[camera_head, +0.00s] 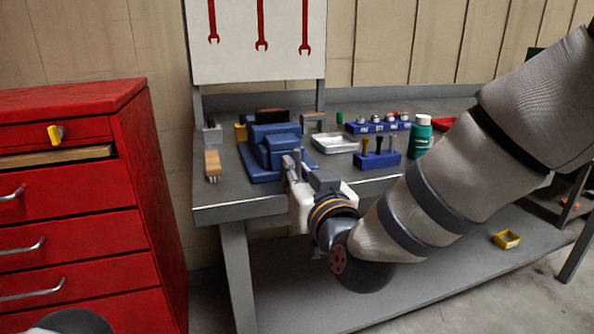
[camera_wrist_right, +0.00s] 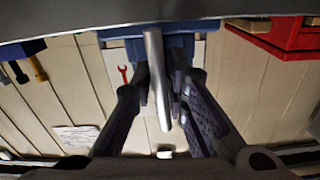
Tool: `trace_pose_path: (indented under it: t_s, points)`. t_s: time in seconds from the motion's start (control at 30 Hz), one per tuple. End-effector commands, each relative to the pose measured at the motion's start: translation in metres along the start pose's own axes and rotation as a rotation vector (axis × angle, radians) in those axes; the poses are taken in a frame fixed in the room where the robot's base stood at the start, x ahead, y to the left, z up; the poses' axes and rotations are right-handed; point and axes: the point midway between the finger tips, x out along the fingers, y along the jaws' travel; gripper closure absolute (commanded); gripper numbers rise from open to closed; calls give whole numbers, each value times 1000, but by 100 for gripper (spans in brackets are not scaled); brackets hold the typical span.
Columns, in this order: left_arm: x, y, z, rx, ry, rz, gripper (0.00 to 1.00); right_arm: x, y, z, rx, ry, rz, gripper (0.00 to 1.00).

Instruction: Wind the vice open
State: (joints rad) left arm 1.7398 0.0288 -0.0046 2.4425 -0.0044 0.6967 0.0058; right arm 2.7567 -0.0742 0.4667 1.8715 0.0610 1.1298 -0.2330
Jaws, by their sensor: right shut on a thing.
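The blue vice (camera_head: 272,148) stands on the left end of the grey workbench. Its silver handle bar (camera_wrist_right: 157,80) shows in the right wrist view, running between my fingers. My right gripper (camera_head: 292,168) is at the front of the vice, shut on the handle; it also shows in the right wrist view (camera_wrist_right: 161,85). In the head view the gripper body hides part of the handle and the vice's front. How far apart the vice jaws are is hard to tell. My left gripper is not in view.
A wooden-handled brush (camera_head: 212,165) lies left of the vice. A white tray (camera_head: 335,143), a blue tool holder (camera_head: 377,160) and a green bottle (camera_head: 421,136) stand to the right. A red drawer cabinet (camera_head: 75,230) stands left of the bench. A yellow bin (camera_head: 506,240) sits on the lower shelf.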

Motion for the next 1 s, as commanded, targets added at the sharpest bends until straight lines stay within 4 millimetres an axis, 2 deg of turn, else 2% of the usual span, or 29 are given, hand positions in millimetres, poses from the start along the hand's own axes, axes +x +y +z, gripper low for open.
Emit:
trace_pose_path:
  t_s: [0.5, 1.0]
  points:
    - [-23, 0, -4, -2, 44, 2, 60, 0, -1, -3, 467, 2, -2, 100]
    - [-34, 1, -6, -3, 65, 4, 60, 0, 0, -2, 942, 2, -2, 100]
